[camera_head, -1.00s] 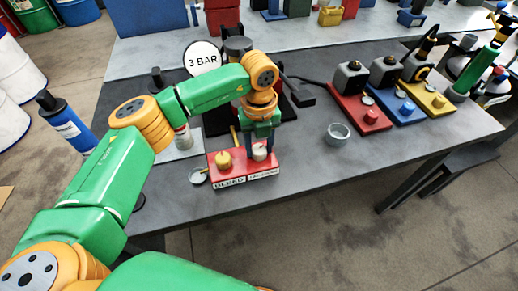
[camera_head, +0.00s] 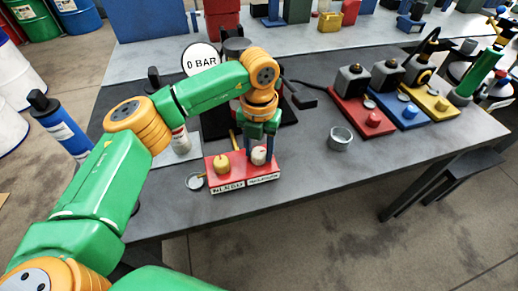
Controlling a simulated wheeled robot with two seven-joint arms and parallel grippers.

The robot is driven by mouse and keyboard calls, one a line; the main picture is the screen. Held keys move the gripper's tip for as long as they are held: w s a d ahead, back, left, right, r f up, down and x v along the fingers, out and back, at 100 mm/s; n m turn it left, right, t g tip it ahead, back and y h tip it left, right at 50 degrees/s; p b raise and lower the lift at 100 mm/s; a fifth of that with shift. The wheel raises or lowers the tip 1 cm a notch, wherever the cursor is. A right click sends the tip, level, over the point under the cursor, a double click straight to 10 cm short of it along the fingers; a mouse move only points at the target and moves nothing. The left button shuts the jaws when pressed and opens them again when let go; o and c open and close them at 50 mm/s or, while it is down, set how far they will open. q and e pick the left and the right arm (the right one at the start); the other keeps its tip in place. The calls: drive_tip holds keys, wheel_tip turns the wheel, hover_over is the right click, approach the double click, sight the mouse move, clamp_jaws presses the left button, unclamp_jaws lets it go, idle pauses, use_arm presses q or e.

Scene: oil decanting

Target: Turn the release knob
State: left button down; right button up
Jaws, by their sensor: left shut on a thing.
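A red block (camera_head: 219,186) stands near the table's front edge with two knobs on top. The left knob (camera_head: 221,163) is yellow, above a label that seems to read BLEED. The right knob (camera_head: 259,156) is pale, above a label too small to read; it may be the release knob. My left gripper (camera_head: 260,146) comes down from above and is shut on the pale knob, hiding part of it. A round white gauge sign (camera_head: 201,60) behind my forearm reads 0 BAR. My right gripper is out of view.
A small round dish (camera_head: 195,181) sits left of the red block. A metal cup (camera_head: 340,138) stands to its right. Red (camera_head: 361,116), blue (camera_head: 398,106) and yellow (camera_head: 433,99) stations stand farther right. The table front right is clear.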

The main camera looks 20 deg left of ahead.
sight(259, 152)
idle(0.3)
use_arm(q)
drive_tip(key=shift+c, duration=1.7)
unclamp_jaws()
wheel_tip(259, 152, up, 7)
drive_tip(key=shift+r+b, duration=0.1)
drive_tip(key=shift+b, duration=0.45)
